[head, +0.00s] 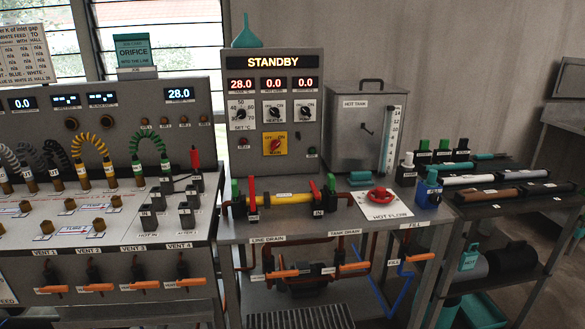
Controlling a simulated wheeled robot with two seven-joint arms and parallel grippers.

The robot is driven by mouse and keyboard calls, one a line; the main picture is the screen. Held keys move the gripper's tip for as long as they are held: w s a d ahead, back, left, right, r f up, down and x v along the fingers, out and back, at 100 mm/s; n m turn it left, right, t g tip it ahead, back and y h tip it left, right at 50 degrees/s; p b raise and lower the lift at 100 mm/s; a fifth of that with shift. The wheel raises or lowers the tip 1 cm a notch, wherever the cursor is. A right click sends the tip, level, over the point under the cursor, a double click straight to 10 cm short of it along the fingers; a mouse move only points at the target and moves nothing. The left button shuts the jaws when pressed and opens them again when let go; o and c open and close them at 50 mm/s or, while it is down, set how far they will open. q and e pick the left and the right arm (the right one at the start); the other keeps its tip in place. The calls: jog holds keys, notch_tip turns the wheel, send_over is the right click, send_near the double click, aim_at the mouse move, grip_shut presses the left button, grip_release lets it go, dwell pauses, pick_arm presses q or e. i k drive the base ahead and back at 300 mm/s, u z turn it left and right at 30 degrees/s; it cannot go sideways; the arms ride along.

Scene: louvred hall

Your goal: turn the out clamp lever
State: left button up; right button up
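A yellow tube (287,198) lies across the steel bench between two dark clamp blocks. The left clamp block (246,208) has an upright red lever (251,187) and a green handle (235,191) beside it. The small tag on this block is too small to read with certainty. The right clamp block (323,203) has a tag that looks like IN. Neither of my grippers is in view, and nothing covers the levers.
A STANDBY control box (309,140) and a grey hot tank (348,150) stand behind the tube. A red HOT FLOW wheel (380,194) is to its right. Orange-handled drain valves (282,273) sit below the bench front.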

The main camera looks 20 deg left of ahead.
aim_at(252, 199)
jog(key=u, duration=0.45)
jog(key=i, duration=0.9)
jog(key=u, duration=0.65)
